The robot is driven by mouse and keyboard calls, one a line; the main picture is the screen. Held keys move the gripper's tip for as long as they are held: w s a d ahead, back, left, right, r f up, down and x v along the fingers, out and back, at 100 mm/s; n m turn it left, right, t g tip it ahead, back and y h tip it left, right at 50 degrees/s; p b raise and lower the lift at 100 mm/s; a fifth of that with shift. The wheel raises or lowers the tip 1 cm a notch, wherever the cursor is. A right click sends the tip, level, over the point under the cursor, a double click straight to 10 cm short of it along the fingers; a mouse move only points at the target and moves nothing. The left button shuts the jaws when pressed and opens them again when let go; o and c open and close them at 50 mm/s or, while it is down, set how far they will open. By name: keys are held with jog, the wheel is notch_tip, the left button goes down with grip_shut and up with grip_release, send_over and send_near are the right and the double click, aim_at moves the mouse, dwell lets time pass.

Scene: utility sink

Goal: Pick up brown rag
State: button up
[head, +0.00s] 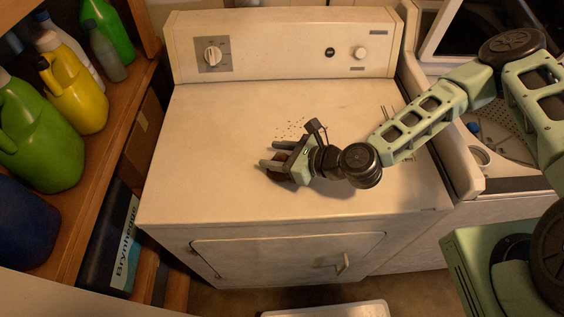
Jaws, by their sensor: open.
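The brown rag (281,178) appears as a small dark brown patch on the white dryer top, mostly hidden by my gripper. My gripper (270,169) is over the middle of the dryer top, with its fingers pointing left. It is open, and the brown patch shows at and between its fingers. I cannot tell whether the fingers touch the rag.
The white dryer (220,130) has a clear top around my gripper, apart from dark specks (291,129) behind it. A control panel (285,50) rises at the back. A wooden shelf (130,90) with several bottles stands left. A sink (505,140) is right.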

grip_shut()
jog(key=shift+r, duration=0.1)
